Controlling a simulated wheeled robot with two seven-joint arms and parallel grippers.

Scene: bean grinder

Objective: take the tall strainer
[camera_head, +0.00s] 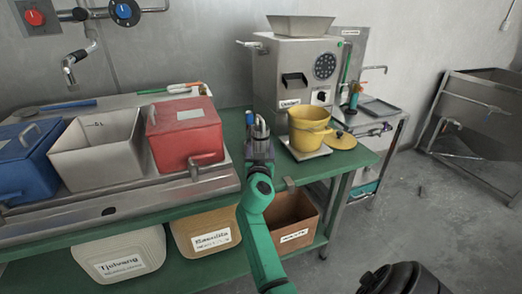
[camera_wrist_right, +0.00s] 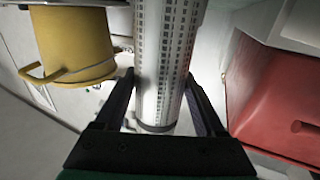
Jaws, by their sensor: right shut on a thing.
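The tall strainer (camera_wrist_right: 165,60) is an upright metal cylinder with rows of small slots, large in the right wrist view. My right gripper (camera_wrist_right: 160,88) has one dark finger on each side of it and is shut on it. In the head view my right gripper (camera_head: 258,140) is at the back of the green table, between the red bin and the yellow pot. Its arm hides much of the strainer there. My left gripper is in neither view.
The red bin (camera_head: 185,132) is close on the left, and the yellow pot (camera_head: 309,128) stands on a scale at the right. The steel grinder (camera_head: 295,75) is behind. An open cardboard box (camera_head: 292,222) sits on the lower shelf.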

